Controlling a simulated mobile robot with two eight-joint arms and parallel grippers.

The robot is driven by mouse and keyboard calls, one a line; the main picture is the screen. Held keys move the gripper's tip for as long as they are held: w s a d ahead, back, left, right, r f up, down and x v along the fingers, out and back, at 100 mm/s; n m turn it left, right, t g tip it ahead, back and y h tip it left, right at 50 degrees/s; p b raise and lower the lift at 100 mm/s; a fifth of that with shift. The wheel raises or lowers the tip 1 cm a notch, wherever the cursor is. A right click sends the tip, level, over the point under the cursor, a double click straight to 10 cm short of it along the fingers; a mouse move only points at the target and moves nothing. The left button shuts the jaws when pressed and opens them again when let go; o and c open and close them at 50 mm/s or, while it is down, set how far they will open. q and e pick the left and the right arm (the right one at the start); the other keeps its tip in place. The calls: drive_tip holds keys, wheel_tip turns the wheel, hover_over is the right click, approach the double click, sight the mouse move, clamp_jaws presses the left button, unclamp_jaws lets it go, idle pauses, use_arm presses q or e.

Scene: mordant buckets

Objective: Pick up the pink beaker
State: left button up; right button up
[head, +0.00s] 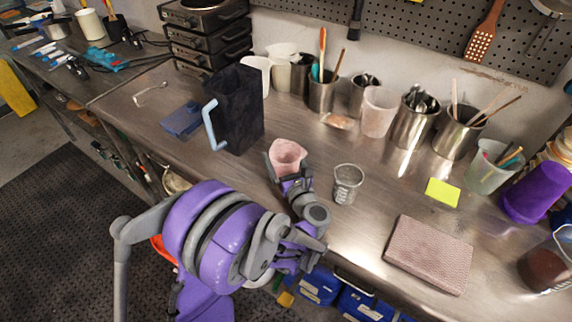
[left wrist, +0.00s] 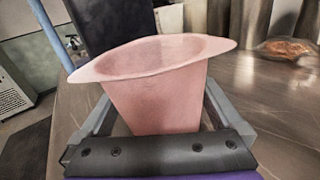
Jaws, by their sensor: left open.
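The pink beaker (head: 287,155) stands upright on the metal workbench, right of the dark pitcher with a light blue handle. In the left wrist view the beaker (left wrist: 158,85) fills the middle, with its wide flared rim on top. My left gripper (head: 284,168) is at the beaker, with one finger on each side of it. In the left wrist view the open fingers of the gripper (left wrist: 160,115) flank the beaker's lower body. I cannot tell whether they touch it. My right gripper is not in view.
The dark pitcher (head: 238,112) stands close behind left of the beaker. Metal utensil pots (head: 322,95) line the wall. A pinkish folded cloth (head: 429,254) and a yellow pad (head: 442,192) lie at the right.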

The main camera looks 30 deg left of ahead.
use_arm(q)
drive_tip(key=c, duration=1.1)
drive_tip(key=shift+r, duration=0.15)
drive_tip(key=shift+c, duration=0.2)
